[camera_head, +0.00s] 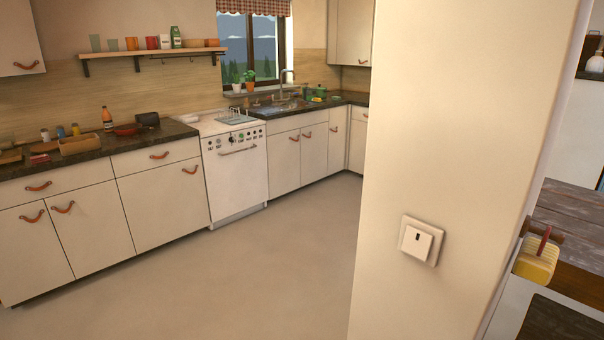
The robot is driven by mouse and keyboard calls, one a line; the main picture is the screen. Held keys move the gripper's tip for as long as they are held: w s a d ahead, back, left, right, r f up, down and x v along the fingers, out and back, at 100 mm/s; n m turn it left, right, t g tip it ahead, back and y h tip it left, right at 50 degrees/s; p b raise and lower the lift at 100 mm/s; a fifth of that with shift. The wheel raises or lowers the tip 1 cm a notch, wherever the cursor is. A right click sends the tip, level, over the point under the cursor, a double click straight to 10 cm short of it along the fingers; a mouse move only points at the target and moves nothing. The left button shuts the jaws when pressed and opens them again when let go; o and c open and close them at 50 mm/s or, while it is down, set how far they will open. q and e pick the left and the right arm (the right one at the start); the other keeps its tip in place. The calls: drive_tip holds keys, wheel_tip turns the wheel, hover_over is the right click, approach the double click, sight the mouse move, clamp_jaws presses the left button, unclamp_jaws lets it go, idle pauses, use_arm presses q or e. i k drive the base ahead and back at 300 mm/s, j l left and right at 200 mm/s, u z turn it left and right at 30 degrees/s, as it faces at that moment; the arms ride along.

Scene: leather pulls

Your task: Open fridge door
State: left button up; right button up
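No fridge can be made out for certain in the head view. A plain white panel (578,135) shows at the right edge, partly hidden behind the wall; I cannot tell whether it belongs to a fridge. Neither my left gripper nor my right gripper is in view.
A cream wall (450,130) with a light switch (420,240) stands close at centre right. White cabinets (160,205) with leather pulls and a white stove (237,170) line the far side. A wooden surface (575,215) is at right. The grey floor (240,275) is clear.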

sight(576, 157)
drive_tip(key=i+j+u, duration=0.25)
drive_tip(key=i+u, duration=0.5)
drive_tip(key=i, duration=0.25)
drive_tip(key=i+u, duration=0.4)
drive_tip(key=i, duration=0.15)
drive_tip(key=i+l+z, duration=0.1)
drive_tip(key=i+z, duration=0.85)
drive_tip(key=i+j+z, duration=0.25)
drive_tip(key=z, duration=0.2)
drive_tip(key=i+l+z, duration=0.25)
drive_tip(key=i+z, duration=0.7)
drive_tip(key=i+j+z, duration=0.1)
drive_tip(key=i+z, duration=0.35)
drive_tip(key=i, duration=0.2)
drive_tip(key=i+l, duration=0.15)
drive_tip(key=i, duration=0.55)
drive_tip(key=i+l+z, duration=0.1)
drive_tip(key=i, duration=0.6)
drive_tip(key=i+l, duration=0.15)
drive_tip(key=i, duration=0.55)
drive_tip(key=i+l+u, duration=0.1)
drive_tip(key=i+l, duration=0.1)
drive_tip(key=i, duration=0.1)
